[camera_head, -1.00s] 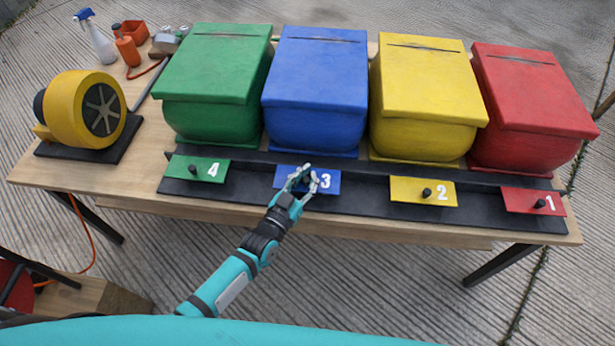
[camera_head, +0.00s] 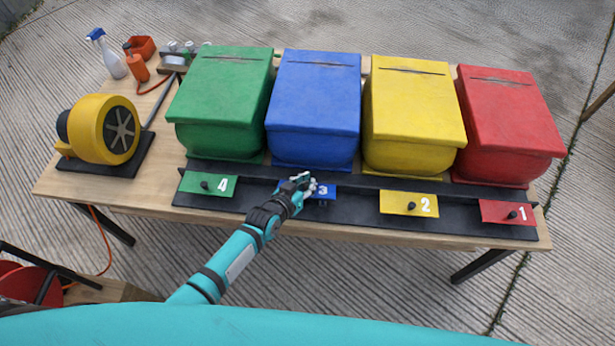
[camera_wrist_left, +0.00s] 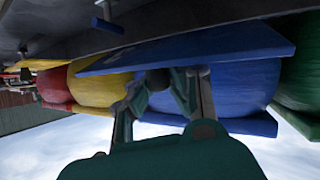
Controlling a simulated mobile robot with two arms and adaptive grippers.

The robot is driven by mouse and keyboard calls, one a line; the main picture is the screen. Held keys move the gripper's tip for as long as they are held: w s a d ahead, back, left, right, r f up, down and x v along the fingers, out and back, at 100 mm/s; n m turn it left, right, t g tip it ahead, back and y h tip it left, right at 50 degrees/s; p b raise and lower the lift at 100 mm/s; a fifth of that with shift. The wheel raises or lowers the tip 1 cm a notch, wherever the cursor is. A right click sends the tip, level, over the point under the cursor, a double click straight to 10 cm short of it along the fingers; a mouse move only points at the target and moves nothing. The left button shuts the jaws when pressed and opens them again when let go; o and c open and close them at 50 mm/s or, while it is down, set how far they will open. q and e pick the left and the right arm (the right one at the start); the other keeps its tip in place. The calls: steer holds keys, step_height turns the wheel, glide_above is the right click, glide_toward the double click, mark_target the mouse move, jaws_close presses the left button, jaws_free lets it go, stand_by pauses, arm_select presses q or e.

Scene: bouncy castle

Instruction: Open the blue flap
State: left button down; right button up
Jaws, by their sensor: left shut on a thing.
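The blue flap (camera_head: 322,190), marked 3, is in the row on the black board in front of the blue box. It looks foreshortened beside the other flaps and is tilted away from the board. In the left wrist view the blue flap (camera_wrist_left: 210,46) crosses the upper middle as a slanted panel. My left gripper (camera_head: 302,182) is at the flap's left part. In the left wrist view its fingers (camera_wrist_left: 158,84) are shut around the flap's dark knob (camera_wrist_left: 157,77). The gripper hides part of the flap in the head view. My right gripper is not in view.
The green flap (camera_head: 193,183), yellow flap (camera_head: 393,204) and red flap (camera_head: 495,212) hang flat on the black board (camera_head: 350,208). The blue box (camera_head: 316,100) stands behind, between green and yellow boxes. A yellow blower (camera_head: 90,130) stands left on the wooden table (camera_head: 62,185).

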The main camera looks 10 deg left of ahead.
arm_select(q)
steer(key=shift+w+a+g+p, duration=0.15)
steer(key=shift+w+g+p, duration=0.05)
steer(key=shift+g+p, duration=0.55)
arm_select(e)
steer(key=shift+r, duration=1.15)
arm_select(q)
steer(key=shift+f, duration=0.1)
steer(key=c, duration=1.9)
jaws_free()
steer(key=o, duration=0.7)
steer(key=shift+s+a+r, duration=0.15)
steer(key=shift+r, duration=0.25)
steer(key=shift+w+d, duration=0.2)
steer(key=v, duration=1.2)
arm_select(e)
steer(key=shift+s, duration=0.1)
arm_select(q)
steer(key=shift+s+f, duration=0.1)
